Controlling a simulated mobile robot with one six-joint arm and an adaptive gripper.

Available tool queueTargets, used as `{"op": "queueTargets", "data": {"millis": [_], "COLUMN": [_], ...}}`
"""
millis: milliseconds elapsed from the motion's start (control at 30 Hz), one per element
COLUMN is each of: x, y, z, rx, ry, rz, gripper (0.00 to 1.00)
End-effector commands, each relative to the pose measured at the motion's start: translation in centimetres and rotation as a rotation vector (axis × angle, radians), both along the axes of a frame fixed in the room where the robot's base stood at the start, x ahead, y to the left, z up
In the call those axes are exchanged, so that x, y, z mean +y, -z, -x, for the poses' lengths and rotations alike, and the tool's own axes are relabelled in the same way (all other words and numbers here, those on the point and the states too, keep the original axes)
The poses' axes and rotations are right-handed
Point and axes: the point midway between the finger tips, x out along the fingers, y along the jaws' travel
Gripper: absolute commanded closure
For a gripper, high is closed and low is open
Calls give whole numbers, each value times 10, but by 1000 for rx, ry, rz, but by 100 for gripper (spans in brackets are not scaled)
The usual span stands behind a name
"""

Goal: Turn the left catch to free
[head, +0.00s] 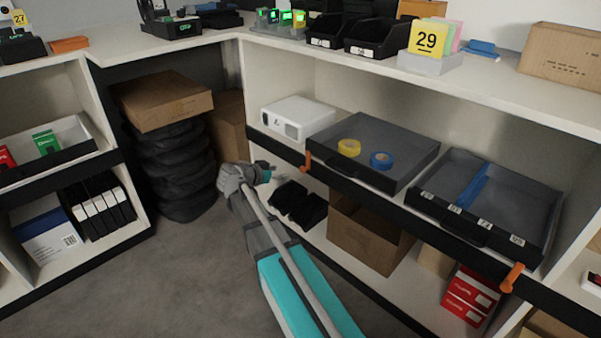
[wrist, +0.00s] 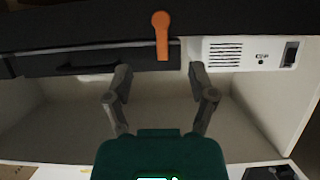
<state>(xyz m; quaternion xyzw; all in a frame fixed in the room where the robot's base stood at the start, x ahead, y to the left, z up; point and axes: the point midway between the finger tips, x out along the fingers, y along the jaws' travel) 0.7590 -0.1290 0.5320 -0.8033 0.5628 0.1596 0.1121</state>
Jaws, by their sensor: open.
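The left catch (head: 306,161) is a small orange lever on the dark shelf rail, at the left front corner of a grey drawer tray (head: 398,187). In the wrist view the catch (wrist: 162,38) has its round end on the rail, and its arm reaches across to the tray's front (wrist: 130,56). My gripper (head: 274,170) is left of and a little below the catch in the head view. In the wrist view my gripper (wrist: 159,78) has its fingers spread wide and empty, with the catch beyond the gap, apart from both fingers.
The tray holds yellow tape (head: 349,147) and blue tape (head: 382,160). A second tray (head: 525,190) with another orange catch (head: 512,278) is to the right. Black bins (head: 298,203) and a carton (head: 362,235) sit below.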

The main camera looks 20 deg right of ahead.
Motion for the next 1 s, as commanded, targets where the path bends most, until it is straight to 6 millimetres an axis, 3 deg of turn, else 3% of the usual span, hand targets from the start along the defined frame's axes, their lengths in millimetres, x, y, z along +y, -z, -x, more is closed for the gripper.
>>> {"op": "queueTargets", "data": {"millis": [600, 1000], "x": [-79, -101], "y": [38, 45], "z": [-30, -37], "rx": [1, 0], "ry": [1, -1], "rz": [-1, 0], "gripper": [28, 28]}}
